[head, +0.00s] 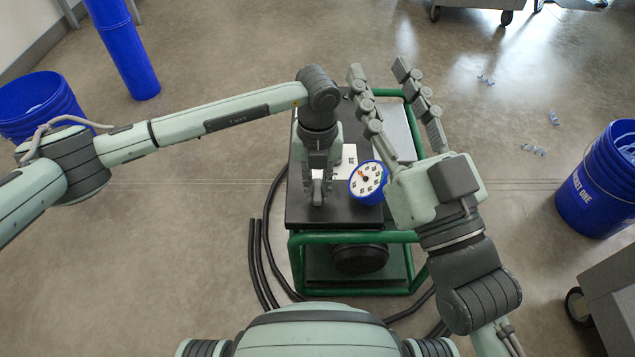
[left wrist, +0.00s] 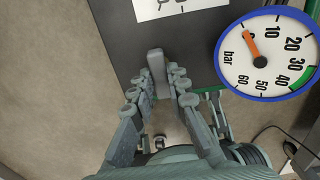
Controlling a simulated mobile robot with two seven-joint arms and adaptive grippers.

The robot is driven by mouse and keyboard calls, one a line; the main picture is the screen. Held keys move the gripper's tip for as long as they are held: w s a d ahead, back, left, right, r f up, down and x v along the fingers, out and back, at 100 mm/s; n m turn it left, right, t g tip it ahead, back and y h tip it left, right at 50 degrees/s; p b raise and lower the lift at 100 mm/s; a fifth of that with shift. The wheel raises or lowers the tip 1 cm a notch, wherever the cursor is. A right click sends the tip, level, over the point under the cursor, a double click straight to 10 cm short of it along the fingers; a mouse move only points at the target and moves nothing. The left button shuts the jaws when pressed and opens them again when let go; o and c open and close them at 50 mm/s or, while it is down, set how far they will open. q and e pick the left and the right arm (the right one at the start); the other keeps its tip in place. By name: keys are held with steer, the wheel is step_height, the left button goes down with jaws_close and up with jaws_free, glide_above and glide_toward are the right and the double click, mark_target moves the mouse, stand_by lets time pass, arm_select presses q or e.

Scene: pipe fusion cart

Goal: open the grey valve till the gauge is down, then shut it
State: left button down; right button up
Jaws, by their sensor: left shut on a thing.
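My left gripper (head: 318,190) reaches down onto the cart top and is shut on the grey valve handle. In the left wrist view the fingers (left wrist: 160,92) lie on both sides of the upright grey valve handle (left wrist: 156,62); the valve's body is hidden below them. The blue-rimmed gauge (head: 367,181) stands just right of the left gripper. In the left wrist view the gauge (left wrist: 285,62) is marked in bar, and its red needle points up and left, close to the zero end. My right gripper (head: 378,72) is open and empty over the cart's right side.
The green-framed cart (head: 350,237) has a dark top with white printed sheets. Black hoses (head: 262,265) lie on the floor at its left. Blue buckets (head: 600,185) stand at the right and far left. A blue pipe (head: 128,50) stands at the back left. Small blue pieces lie on the floor.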

mark_target(317, 190)
arm_select(q)
steer(key=c, duration=1.5)
jaws_free()
step_height(317, 190, up, 12)
steer(key=shift+s, duration=0.1)
